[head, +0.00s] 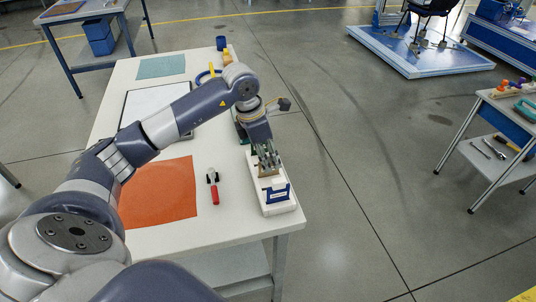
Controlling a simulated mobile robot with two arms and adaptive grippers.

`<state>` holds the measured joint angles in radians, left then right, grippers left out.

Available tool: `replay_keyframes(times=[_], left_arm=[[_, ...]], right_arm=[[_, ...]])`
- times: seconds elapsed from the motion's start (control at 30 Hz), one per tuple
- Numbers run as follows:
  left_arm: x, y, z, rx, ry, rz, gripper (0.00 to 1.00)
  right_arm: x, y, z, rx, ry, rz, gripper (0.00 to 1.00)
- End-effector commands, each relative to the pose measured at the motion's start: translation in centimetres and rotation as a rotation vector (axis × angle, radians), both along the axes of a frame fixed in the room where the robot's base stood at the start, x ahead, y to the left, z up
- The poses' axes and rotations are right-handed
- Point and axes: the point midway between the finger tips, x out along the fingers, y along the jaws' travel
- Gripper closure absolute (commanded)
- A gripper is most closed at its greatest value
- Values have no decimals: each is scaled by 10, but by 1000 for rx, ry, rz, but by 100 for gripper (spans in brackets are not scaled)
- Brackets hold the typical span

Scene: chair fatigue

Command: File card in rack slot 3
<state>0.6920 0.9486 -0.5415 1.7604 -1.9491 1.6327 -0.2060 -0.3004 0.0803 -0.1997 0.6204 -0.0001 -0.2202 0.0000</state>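A white rack (283,209) stands near the right edge of the white table, with a blue panel (277,193) bearing a small pale label near its front end. My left gripper (267,164) points down over the middle of the rack. A small tan, card-like piece (268,171) shows right at its fingertips, at the rack's top. I cannot tell whether the fingers grip it or whether it stands in a slot. The rack's slots and their numbers are too small and partly hidden by the gripper. My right gripper is not in view.
On the table (226,226) lie an orange mat (160,192), a red-handled tool (213,188), a white sheet in a dark frame (148,104) and a teal mat (161,67). A dark blue cup (221,43) stands at the far end. Open floor lies to the right.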

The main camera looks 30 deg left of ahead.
Motion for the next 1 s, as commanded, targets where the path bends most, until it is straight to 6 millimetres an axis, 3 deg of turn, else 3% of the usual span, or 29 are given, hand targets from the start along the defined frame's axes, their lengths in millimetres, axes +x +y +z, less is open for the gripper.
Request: replay_keyframes(times=[0.33, 0.8, 1.0], left_arm=[[-1, 2, 10, 1, -2, 1, 63], [-18, 17, 98, 2, -4, 1, 63], [-22, 19, 114, 1, 0, 1, 63]], right_arm=[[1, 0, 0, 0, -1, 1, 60], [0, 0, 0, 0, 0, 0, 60], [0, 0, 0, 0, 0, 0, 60]])
